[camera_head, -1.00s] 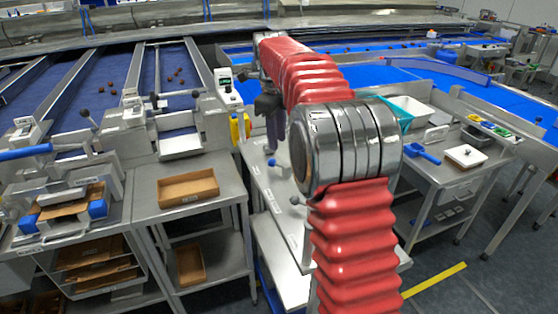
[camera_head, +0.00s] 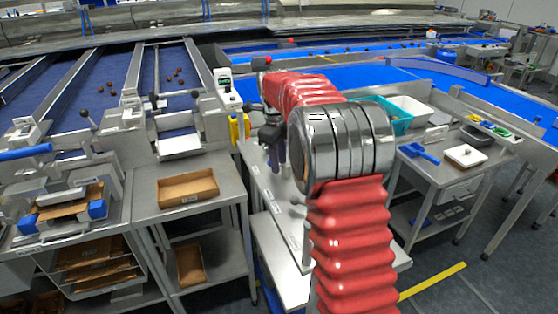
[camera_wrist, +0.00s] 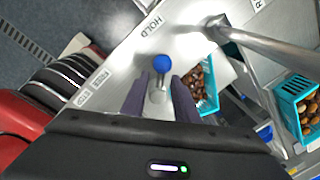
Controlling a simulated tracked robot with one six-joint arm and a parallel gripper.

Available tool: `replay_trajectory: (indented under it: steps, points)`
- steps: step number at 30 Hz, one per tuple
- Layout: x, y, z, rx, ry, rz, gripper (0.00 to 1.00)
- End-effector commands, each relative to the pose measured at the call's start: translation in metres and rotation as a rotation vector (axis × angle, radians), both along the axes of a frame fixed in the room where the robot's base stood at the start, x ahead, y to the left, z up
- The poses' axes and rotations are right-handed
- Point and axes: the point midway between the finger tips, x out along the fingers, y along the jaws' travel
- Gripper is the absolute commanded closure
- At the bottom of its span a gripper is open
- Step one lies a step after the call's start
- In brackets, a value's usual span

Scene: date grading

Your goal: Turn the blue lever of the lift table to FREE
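The blue lever (camera_wrist: 162,63) of the lift table shows in the wrist view as a blue ball on a short grey stem. The metal plate (camera_wrist: 205,48) around it carries the word HOLD beyond the knob and smaller labels to the left that I cannot read surely. My gripper (camera_wrist: 161,80) is open, with one dark finger on each side of the lever and gaps showing beside it. In the head view my gripper (camera_head: 276,158) points down over the grey table top (camera_head: 262,187), and the lever's knob is hidden there.
A metal rod (camera_wrist: 250,42) rises from the plate to the right in the wrist view. Teal crates with dates (camera_wrist: 297,88) stand beyond it. In the head view, a cardboard tray (camera_head: 187,188) sits on the left bench and a blue scoop (camera_head: 418,152) on the right one.

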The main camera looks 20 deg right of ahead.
Motion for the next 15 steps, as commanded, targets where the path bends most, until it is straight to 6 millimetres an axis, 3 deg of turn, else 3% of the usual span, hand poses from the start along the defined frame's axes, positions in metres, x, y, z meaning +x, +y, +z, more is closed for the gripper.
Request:
replay_trajectory:
  steps: [11, 15]
  points:
    - [0.0001, 0.0002, 0.0005, 0.000, 0.000, 0.000, 0.99]
    - [0.0000, 0.0003, 0.0006, 0.000, 0.000, 0.000, 1.00]
